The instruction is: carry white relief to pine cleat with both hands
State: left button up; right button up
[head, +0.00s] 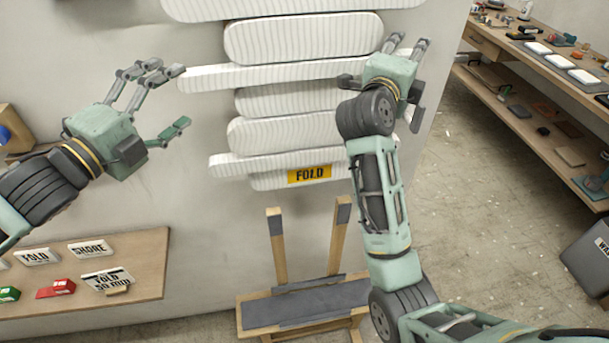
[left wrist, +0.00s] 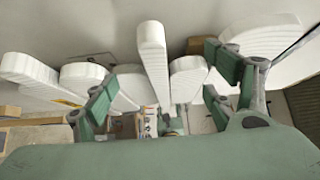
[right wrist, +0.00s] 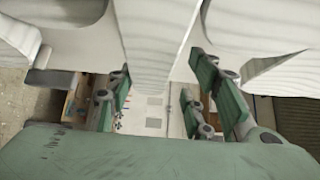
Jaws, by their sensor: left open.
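The white relief (head: 303,36) is a stack of ribbed white bars and rounded slabs against the grey wall, with a yellow FOLD label (head: 309,174) low on it. My left gripper (head: 183,95) is open and empty, just off the left end of a long bar; that bar points toward it in the left wrist view (left wrist: 153,60). My right gripper (head: 412,80) is at the relief's right side. In the right wrist view a ribbed bar (right wrist: 155,40) runs between its fingers; contact is unclear. The right arm hides part of the relief's right edge. I cannot identify the pine cleat.
A low wooden stand (head: 290,304) with a grey pad and two upright posts stands below the relief. A shelf (head: 150,262) with signs is at lower left. A workbench (head: 560,82) with tools is at right. The floor between is open.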

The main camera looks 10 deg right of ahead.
pick_arm(q)
jog(key=shift+v, duration=1.4)
pick_arm(e)
jog(key=shift+o, duration=0.2)
jog(key=o, duration=0.8)
jog(key=shift+d, duration=0.1)
jog(key=d, duration=0.6)
jog(key=shift+s+d, duration=0.3)
jog(key=shift+d, duration=0.1)
jog(key=shift+a, duration=0.1)
